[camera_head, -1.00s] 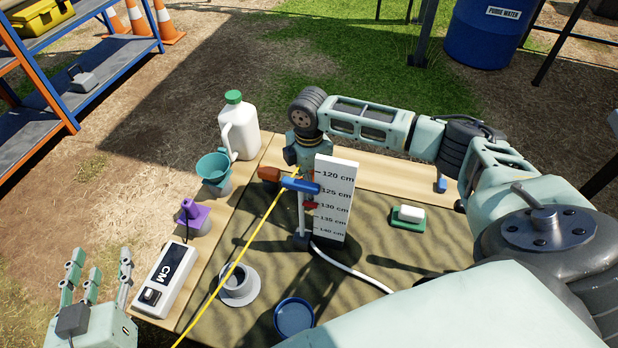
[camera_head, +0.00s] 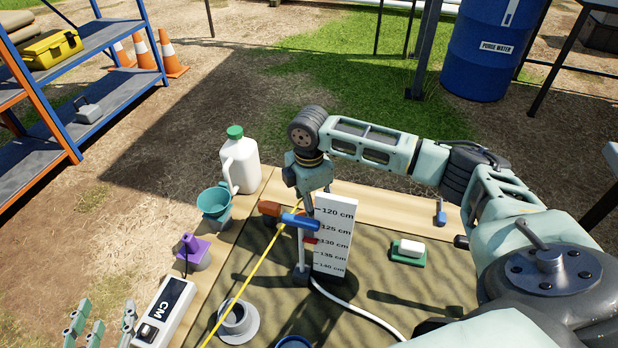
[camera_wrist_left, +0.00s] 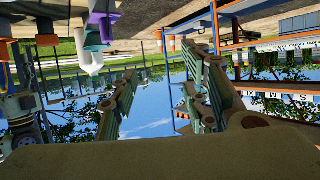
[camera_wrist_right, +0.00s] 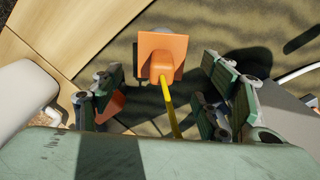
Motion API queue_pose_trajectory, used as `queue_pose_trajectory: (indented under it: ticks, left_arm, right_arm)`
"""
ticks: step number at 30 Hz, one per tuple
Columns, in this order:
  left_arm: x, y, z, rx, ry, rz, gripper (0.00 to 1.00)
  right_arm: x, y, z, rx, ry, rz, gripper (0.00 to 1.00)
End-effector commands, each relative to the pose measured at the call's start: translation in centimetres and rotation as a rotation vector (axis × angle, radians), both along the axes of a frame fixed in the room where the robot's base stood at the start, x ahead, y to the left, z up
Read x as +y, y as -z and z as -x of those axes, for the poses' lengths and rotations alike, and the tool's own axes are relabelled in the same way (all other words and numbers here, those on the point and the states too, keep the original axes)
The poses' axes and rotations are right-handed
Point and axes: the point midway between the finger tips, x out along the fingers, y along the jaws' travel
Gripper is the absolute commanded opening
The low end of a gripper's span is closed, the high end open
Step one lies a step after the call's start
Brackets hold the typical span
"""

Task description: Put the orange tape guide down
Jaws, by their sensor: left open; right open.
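A second orange piece (camera_wrist_right: 110,106) shows by the left fingers. My right gripper (camera_wrist_right: 166,85) is open and empty above; in the head view its fingers are mostly hidden. My left gripper (camera_head: 103,318) is open and empty at the lower left.
A white jug (camera_head: 240,165), green funnel (camera_head: 214,202), purple item (camera_head: 193,248) and CM meter (camera_head: 165,310) line the table's left edge. A grey ring-shaped cup (camera_head: 236,320) stands in front. A white block on a green dish (camera_head: 408,250) lies right of the scale.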

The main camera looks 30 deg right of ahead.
Motion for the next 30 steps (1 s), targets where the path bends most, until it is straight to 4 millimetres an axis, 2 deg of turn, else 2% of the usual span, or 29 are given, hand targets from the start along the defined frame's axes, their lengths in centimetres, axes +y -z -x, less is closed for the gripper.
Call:
queue_pose_trajectory:
  ticks: [1, 6, 15, 22, 30]
  left_arm:
    - [0.3, 0.7, 0.6, 0.052, -0.004, -0.013, 0.42]
    - [1.4, 3.8, 3.0, 0.230, -0.017, -0.054, 0.42]
    - [3.4, 7.9, 8.6, 0.538, -0.040, -0.122, 0.42]
    - [4.6, 9.4, 12.2, 0.703, -0.053, -0.156, 0.42]
    - [5.0, 9.9, 13.6, 0.762, -0.057, -0.168, 0.42]
  right_arm:
    - [0.0, -0.9, 0.0, 0.000, 0.000, 0.000, 0.69]
    - [0.0, -2.9, 0.0, 0.000, 0.000, -0.001, 0.69]
    - [0.0, -6.5, -0.1, -0.002, 0.000, 0.000, 0.69]
    - [0.0, -8.3, 0.0, 0.000, 0.000, 0.000, 0.69]
    - [0.0, -8.9, 0.0, 0.001, 0.000, 0.000, 0.69]
